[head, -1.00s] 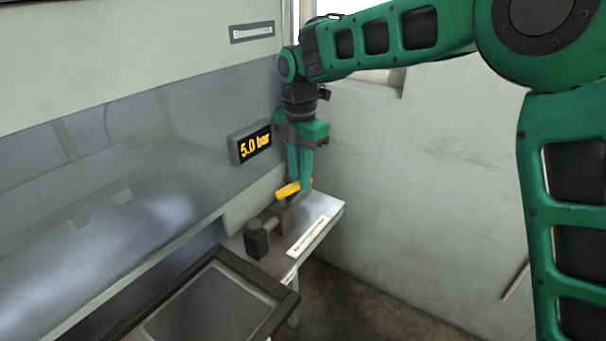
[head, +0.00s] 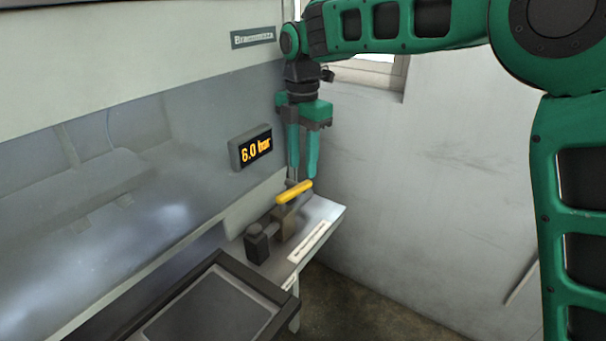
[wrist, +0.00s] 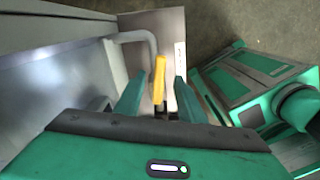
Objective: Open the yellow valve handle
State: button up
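The yellow valve handle (head: 295,192) sits on top of a brown valve body (head: 284,222) on the small metal shelf. In the wrist view the handle (wrist: 159,78) lies between my two fingers, with a gap on both sides. My gripper (head: 302,176) is open, pointing down, its fingertips just above and behind the handle in the head view. In the wrist view the gripper (wrist: 157,88) shows both green fingers spread. I see no contact with the handle.
A display (head: 250,148) on the grey panel reads 6.0 bar. A dark block-shaped fitting (head: 258,246) stands beside the valve. A labelled metal shelf (head: 330,212) carries them. A dark-rimmed tray (head: 285,300) is in front. A wall stands at right.

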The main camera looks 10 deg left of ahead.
aim_at(303, 183)
notch_tip(303, 183, up, 6)
jog(key=shift+w+f, duration=0.15)
